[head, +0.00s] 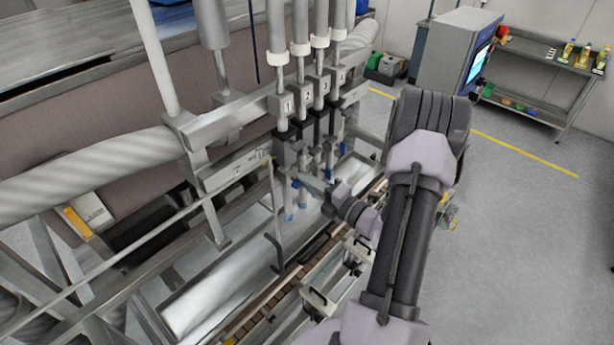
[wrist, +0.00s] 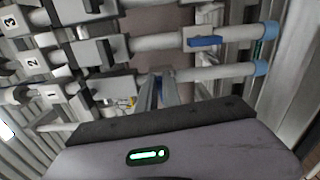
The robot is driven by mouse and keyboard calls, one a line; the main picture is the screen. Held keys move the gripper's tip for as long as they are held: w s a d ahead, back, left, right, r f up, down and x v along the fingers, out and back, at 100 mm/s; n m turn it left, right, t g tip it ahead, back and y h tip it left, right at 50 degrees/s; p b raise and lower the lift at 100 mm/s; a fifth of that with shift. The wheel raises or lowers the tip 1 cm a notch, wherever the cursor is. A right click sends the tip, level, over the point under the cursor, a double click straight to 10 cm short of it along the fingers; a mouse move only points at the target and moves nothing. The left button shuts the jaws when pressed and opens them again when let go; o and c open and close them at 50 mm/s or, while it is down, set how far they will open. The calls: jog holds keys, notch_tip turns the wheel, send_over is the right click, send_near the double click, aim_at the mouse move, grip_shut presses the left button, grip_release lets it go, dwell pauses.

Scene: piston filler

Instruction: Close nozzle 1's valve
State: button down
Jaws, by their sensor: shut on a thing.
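Nozzle 1 (head: 287,190) hangs upright under the block marked 1 in the head view. In the wrist view nozzle 1 (wrist: 215,73) lies across the picture and ends in a light-blue tip. My gripper (wrist: 156,88) is at this nozzle from the side, its fingers close together around the blue handle of nozzle 1's valve (wrist: 158,87). Only a narrow strip of the handle shows; it seems to point across the tube, toward me. In the head view my gripper (head: 313,184) reaches nozzle 1 from the right, and the handle cannot be made out.
A conveyor (head: 265,307) runs below the nozzles. A vertical bent rod (head: 274,215) stands left of nozzle 1. Floor (head: 530,240) at right is clear.

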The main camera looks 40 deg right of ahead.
jog(key=shift+m, duration=0.6)
jog(key=shift+f+p, duration=0.1)
jog(key=shift+p, duration=0.25)
jog(key=c, duration=1.5)
grip_release()
jog(key=s+b, duration=0.1)
jog(key=s, duration=0.4)
jog(key=s+d+b, duration=0.1)
jog(key=s, duration=0.5)
jog(key=s+b, duration=0.1)
jog(key=s, duration=0.5)
jog(key=shift+s+d+b, duration=0.2)
jog(key=shift+b, duration=0.1)
